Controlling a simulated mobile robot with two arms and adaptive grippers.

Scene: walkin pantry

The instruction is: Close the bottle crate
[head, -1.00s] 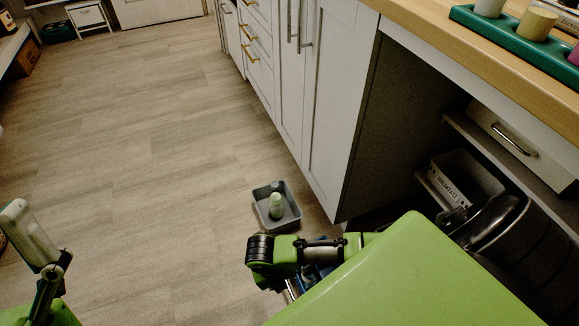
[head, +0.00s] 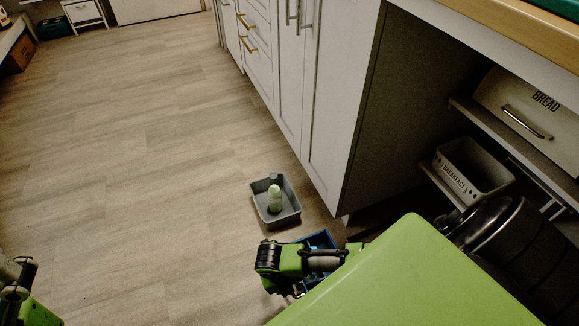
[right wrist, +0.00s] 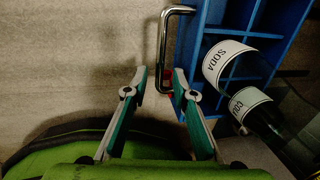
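The bottle crate (right wrist: 205,35) is blue with divided compartments and holds dark bottles with white labels, among them a soda bottle (right wrist: 232,65). A bent metal handle (right wrist: 163,50) stands out from its left side in the right wrist view. My right gripper (right wrist: 160,78) is open, with one fingertip on each side of the handle's lower part. I cannot tell whether either finger touches it. In the head view, a bit of the blue crate (head: 318,240) shows behind my right arm; the rest is hidden. My left gripper (head: 18,275) is cut off at the left edge.
A grey bin (head: 278,215) with a pale green bottle (head: 275,198) stands on the floor just beyond the crate. White cabinets (head: 330,100) rise at the right, with a breakfast box (head: 470,170) on a low shelf. The floor at left is clear.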

